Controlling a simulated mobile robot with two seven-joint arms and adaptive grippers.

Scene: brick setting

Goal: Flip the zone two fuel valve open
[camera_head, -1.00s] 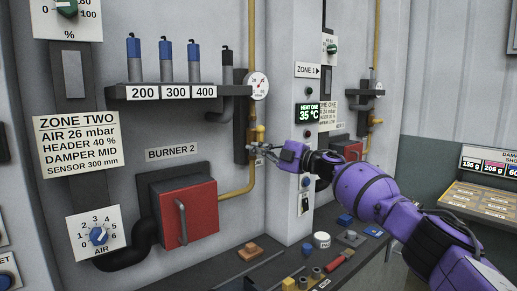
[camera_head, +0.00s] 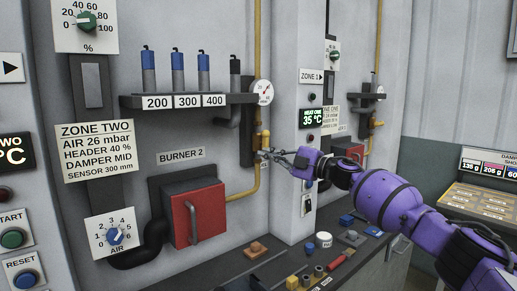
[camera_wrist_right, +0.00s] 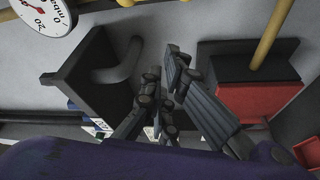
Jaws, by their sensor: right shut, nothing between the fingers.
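The zone two yellow fuel pipe (camera_head: 257,60) runs down the wall right of the red burner two box (camera_head: 194,214). A yellow valve body (camera_head: 264,139) sits on it below the gauge. My right gripper (camera_head: 262,153) is at the pipe just below that body, shut with nothing between its fingers. I cannot tell whether it touches the valve; the lever's position is unclear. In the right wrist view the dark fingers (camera_wrist_right: 165,85) fill the middle, and the yellow pipe (camera_wrist_right: 268,35) shows at upper right. My left gripper is not in view.
A round gauge (camera_head: 262,92) and a sensor rack (camera_head: 190,100) are above and left of the gripper. The zone two card (camera_head: 97,152) and air dial (camera_head: 114,236) are further left. Several small parts lie on the bench (camera_head: 222,278) below.

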